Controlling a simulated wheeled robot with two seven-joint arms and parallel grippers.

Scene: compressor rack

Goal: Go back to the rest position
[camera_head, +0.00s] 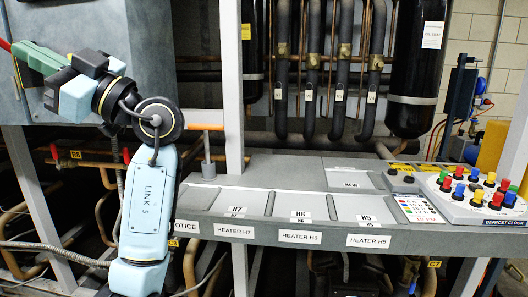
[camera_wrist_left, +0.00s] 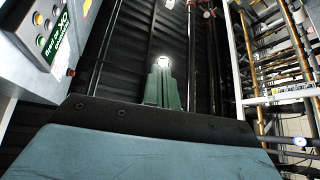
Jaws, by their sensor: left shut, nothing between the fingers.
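My left gripper (camera_head: 34,56) is raised at the upper left of the head view, in front of a grey cabinet, with its green fingers pointing left. My pale blue left arm rises from the bottom below it. In the left wrist view the green fingers (camera_wrist_left: 163,85) are together, with nothing between them. A bright light shows just beyond their tips. My right gripper is in neither view.
A grey shelf (camera_head: 255,200) with heater labels runs across the middle. A defrost clock (camera_head: 478,199) with coloured knobs sits at the right. Black pipes (camera_head: 345,75) hang behind. A grey post (camera_head: 232,90) stands right of my arm. A control panel (camera_wrist_left: 45,40) shows in the wrist view.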

